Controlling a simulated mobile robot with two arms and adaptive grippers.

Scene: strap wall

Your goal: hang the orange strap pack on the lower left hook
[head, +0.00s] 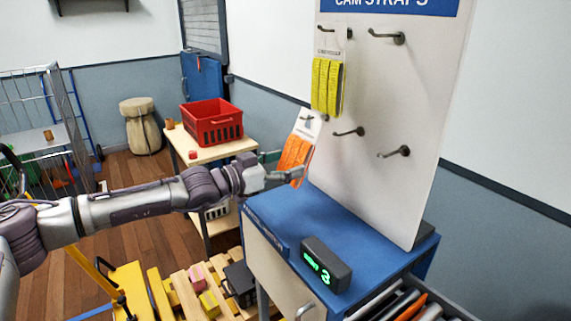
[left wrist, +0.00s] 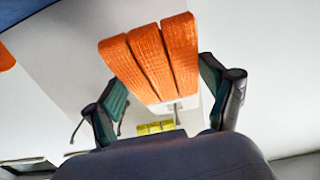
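The orange strap pack (head: 295,152), with a white card at its top, is at the left edge of the white board (head: 375,95). Its card overlaps the lower left hook (head: 325,117) and seems to hang there; the hole is too small to make out. The pack tilts, its lower end toward my left gripper (head: 280,167). In the left wrist view the orange straps (left wrist: 150,55) lie between the spread fingers of my left gripper (left wrist: 165,100), with a gap showing at the left finger. The gripper looks open. My right gripper is out of view.
A yellow strap pack (head: 327,87) hangs above. Bare hooks (head: 350,132) (head: 397,152) stick out to the right. Below are a blue counter (head: 370,240) and a dark display box (head: 326,264). A red crate (head: 212,125) stands on a table behind my arm.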

